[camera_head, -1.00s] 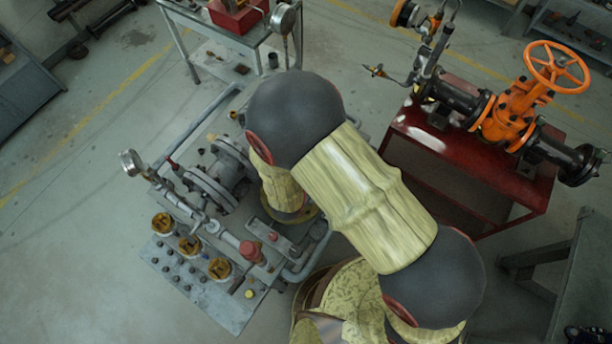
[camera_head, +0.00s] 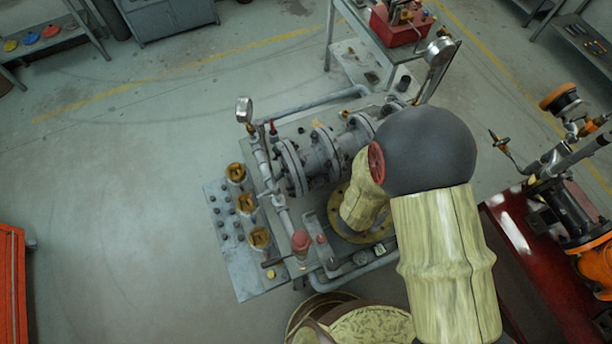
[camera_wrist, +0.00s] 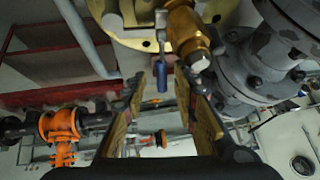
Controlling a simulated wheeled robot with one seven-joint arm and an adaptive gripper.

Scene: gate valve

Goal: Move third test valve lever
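In the wrist view, a blue lever (camera_wrist: 161,78) hangs down beside a brass valve body (camera_wrist: 186,34) under a large yellowish flange (camera_wrist: 135,30). My gripper (camera_wrist: 164,88) is open, its two fingers pointing up the picture. The blue lever shows between the fingertips, with space on both sides; I cannot tell how deep it lies between them. In the head view, the grey pipe rig (camera_head: 318,160) stands left of my arm. My gripper and the blue lever are hidden there behind my arm. I cannot tell which test valve this lever belongs to.
Grey bolted flanges (camera_wrist: 262,65) are close right of my fingers. An orange valve (camera_wrist: 60,126) is farther off at left. In the head view, a red stand (camera_head: 530,270) is at right, a table with a red toolbox (camera_head: 400,22) behind. Floor at left is clear.

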